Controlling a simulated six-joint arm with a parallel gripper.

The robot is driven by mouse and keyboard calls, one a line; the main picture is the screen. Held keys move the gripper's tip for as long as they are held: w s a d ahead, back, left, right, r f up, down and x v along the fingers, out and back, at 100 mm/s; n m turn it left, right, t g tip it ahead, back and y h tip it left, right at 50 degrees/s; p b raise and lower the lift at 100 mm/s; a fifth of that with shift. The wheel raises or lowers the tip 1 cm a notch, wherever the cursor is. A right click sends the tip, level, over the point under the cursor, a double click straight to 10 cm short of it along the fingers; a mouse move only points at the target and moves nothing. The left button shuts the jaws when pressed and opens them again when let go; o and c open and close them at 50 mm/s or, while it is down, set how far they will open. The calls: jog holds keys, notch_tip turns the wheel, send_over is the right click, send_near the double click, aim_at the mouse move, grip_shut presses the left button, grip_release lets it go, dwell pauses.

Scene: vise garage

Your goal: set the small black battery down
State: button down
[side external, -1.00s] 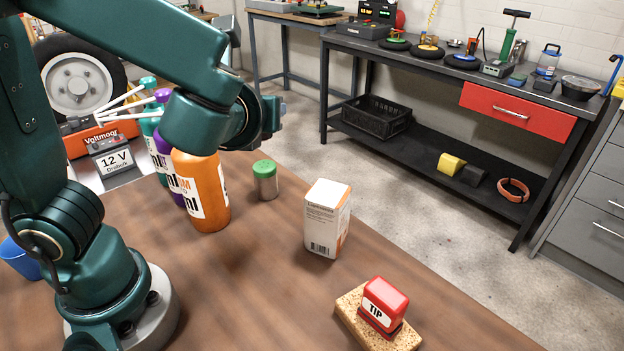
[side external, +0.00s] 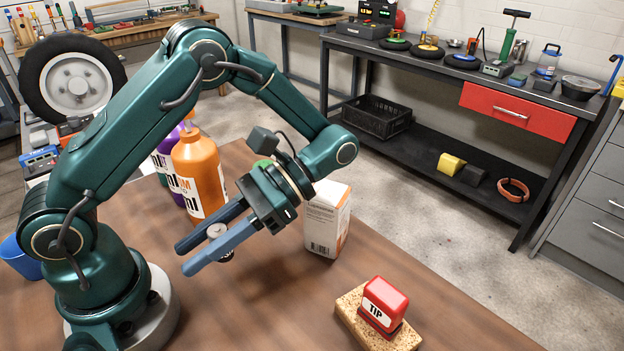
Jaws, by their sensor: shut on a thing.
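My gripper (side external: 185,257) is low over the brown table (side external: 290,310), its two blue-grey fingers pointing left in the side external view. It is shut on the small black battery (side external: 217,230), which stands upright between the fingers. The battery's round silver-grey top shows, and a bit of its dark lower end shows under the near finger. The rest of it is hidden by the finger. I cannot tell whether its bottom touches the table.
Orange bottle (side external: 196,175) stands behind the fingers, a purple bottle beside it. White box (side external: 327,220) is close right of my wrist. Green-lidded jar is mostly hidden behind the wrist. A red TIP stamp (side external: 383,302) sits on a cork-like block (side external: 352,318). Front table is clear.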

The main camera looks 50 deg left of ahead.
jog(key=w+d+n+t+h, duration=0.6)
jog(key=w+n+t+h, duration=0.15)
jog(key=n+h, duration=0.75)
jog(key=x, duration=0.4)
jog(key=f+x, duration=0.1)
jog(key=x, duration=0.7)
jog(key=shift+w+a+f, duration=0.1)
jog(key=shift+w+f, duration=0.1)
jog(key=shift+f, duration=2.15)
jog(key=shift+f, duration=0.1)
jog(key=c, duration=0.6)
grip_release()
